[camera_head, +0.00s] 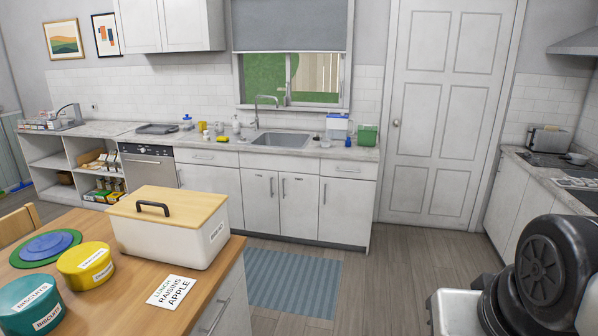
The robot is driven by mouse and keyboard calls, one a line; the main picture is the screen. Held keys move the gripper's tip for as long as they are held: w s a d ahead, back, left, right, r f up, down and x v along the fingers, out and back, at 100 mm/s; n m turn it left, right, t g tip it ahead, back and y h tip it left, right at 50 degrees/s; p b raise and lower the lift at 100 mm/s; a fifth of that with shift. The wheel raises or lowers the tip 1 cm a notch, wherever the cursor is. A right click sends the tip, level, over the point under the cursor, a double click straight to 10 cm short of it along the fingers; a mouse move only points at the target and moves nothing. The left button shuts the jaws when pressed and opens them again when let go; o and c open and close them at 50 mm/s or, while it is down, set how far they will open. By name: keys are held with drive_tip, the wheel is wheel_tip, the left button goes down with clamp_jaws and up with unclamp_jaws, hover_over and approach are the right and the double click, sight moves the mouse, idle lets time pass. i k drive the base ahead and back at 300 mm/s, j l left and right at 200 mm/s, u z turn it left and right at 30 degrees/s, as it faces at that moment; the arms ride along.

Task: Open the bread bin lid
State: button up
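The bread bin (191,247) is a white box with a "BREAD" label on its right end. It stands near the right end of the wooden counter in the head camera view. Its wooden lid (188,206) lies flat on top and looks closed. A dark handle (153,207) stands up near the left side of the lid. Dark, rounded parts of my arm show at the lower right, well apart from the bin. My gripper is not in view.
On the wooden counter (212,291), a yellow tin (85,269), a teal biscuit tin (31,308) and stacked coloured discs (45,247) stand left of the bin. A paper note (170,292) lies in front. Wooden floor (390,285) is clear between the counter and my arm.

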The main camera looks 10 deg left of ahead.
sight(184, 208)
drive_tip(key=i+u, duration=0.2)
drive_tip(key=i, duration=0.55)
drive_tip(key=i+l+u, duration=0.15)
drive_tip(key=i, duration=0.6)
drive_tip(key=i+u, duration=0.2)
drive_tip(key=u, duration=0.2)
drive_tip(key=i+u, duration=0.15)
drive_tip(key=u, duration=0.25)
drive_tip(key=i+u, duration=0.2)
drive_tip(key=u, duration=0.2)
drive_tip(key=i+l+u, duration=0.15)
drive_tip(key=u, duration=0.25)
drive_tip(key=i+u, duration=0.25)
drive_tip(key=u, duration=0.25)
drive_tip(key=i+l+u, duration=0.15)
drive_tip(key=u, duration=0.3)
drive_tip(key=i+l, duration=0.05)
drive_tip(key=i, duration=0.05)
